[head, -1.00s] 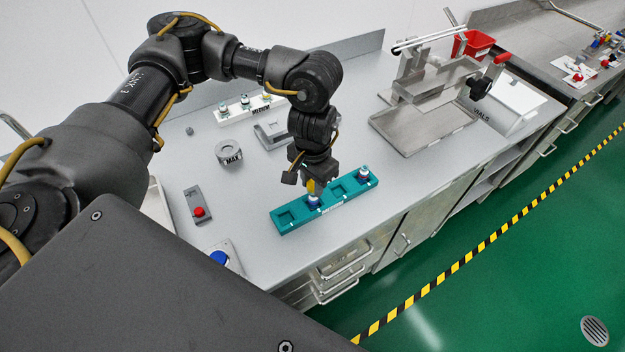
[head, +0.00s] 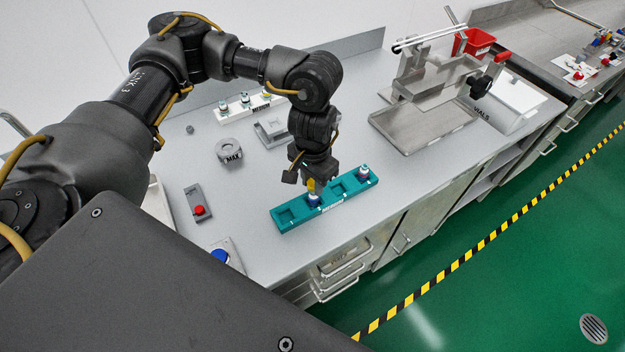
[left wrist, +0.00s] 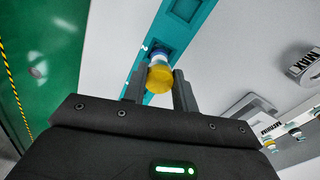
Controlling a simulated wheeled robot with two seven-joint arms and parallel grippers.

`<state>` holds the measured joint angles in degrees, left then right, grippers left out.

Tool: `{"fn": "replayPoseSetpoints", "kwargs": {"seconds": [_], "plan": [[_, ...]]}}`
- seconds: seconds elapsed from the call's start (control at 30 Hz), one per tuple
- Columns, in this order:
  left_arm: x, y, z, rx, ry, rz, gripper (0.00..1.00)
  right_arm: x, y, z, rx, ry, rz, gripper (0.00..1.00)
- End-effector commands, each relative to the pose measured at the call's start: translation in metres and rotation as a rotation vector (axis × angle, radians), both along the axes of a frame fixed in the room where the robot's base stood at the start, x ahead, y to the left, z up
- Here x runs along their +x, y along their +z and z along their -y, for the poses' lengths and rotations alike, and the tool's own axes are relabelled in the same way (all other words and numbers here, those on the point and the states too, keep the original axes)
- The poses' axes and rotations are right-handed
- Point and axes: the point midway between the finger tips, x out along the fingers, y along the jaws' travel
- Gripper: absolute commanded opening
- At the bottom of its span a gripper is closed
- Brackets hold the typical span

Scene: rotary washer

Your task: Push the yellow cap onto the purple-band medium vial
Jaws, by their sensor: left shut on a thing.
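The yellow cap (head: 311,185) is between the fingers of my left gripper (head: 311,182), which is shut on it. The cap also shows in the left wrist view (left wrist: 160,76). Directly under it a vial with a blue-purple band (head: 313,201) stands upright in the teal rack (head: 287,218). The band shows just past the cap in the left wrist view (left wrist: 158,57). The cap looks in line with the vial and touching or almost touching it; I cannot tell how far it is seated. My right gripper is not in view.
Another capped vial (head: 363,172) stands in the rack's right part. A white rack of vials (head: 245,108), a grey round MAX piece (head: 229,151) and a red button (head: 199,210) are behind and left. A metal apparatus (head: 425,110) stands right.

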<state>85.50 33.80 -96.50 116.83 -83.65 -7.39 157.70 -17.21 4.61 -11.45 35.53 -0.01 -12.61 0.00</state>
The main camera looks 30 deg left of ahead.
Motion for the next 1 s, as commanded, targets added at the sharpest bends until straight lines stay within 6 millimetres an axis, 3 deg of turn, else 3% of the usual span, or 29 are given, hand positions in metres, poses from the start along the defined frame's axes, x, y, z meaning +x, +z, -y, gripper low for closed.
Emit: {"fn": "replayPoseSetpoints", "kwargs": {"seconds": [1.0], "plan": [[0.000,-0.012,0.000,0.000,0.000,0.000,0.08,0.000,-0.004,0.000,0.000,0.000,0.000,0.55]]}}
